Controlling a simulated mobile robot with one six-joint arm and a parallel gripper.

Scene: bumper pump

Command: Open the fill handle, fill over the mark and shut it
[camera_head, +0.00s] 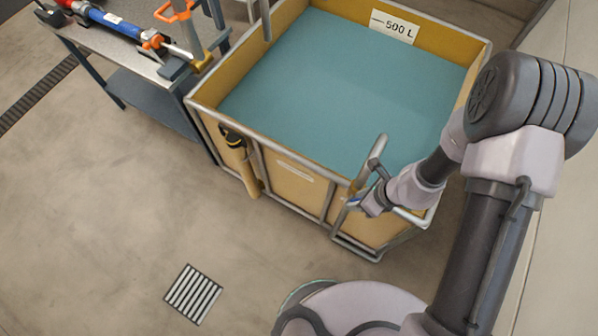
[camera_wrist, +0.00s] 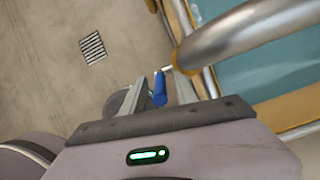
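The yellow-walled tank (camera_head: 228,78) holds teal liquid (camera_head: 340,95). A white "500 L" label (camera_head: 395,27) with a short dark line is on its far inner wall. The liquid surface meets that wall near the label's lower edge, below the line. My gripper (camera_head: 366,203) is at the tank's near right rim, beside a bent metal pipe (camera_head: 376,152). In the wrist view, a blue handle (camera_wrist: 160,88) stands between the fingers of my gripper (camera_wrist: 160,80), with gaps visible beside it. The gripper is open around the handle. The pipe (camera_wrist: 250,30) passes close by on the right.
A workbench (camera_head: 145,60) with blue, red and orange tools stands left of the tank. A yellow-and-black object (camera_head: 240,150) hangs on the tank's near side. A floor grate (camera_head: 193,294) lies front left; the floor around it is clear. The metal frame surrounds the tank.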

